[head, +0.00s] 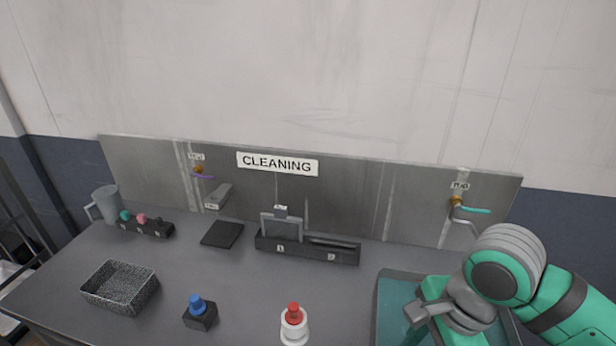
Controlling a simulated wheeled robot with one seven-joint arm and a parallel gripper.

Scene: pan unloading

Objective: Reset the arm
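My arm, green and grey, reaches in from the lower right in the head view. Its wrist end, my gripper (420,312), hangs over a teal-floored basin or tray (390,297) at the right front of the table. The fingers are too small and partly cut off or hidden by the wrist, so I cannot tell whether they are open or shut. I see no object clearly held. The arm hides much of the basin's right side.
The grey table holds a wire basket (120,286), a blue-topped item (199,311), a red-capped white bottle (294,325), a black slotted holder (307,249), a dark flat pad (222,234) and a grey jug (104,204). A metal backboard (350,205) stands behind. The table's middle is clear.

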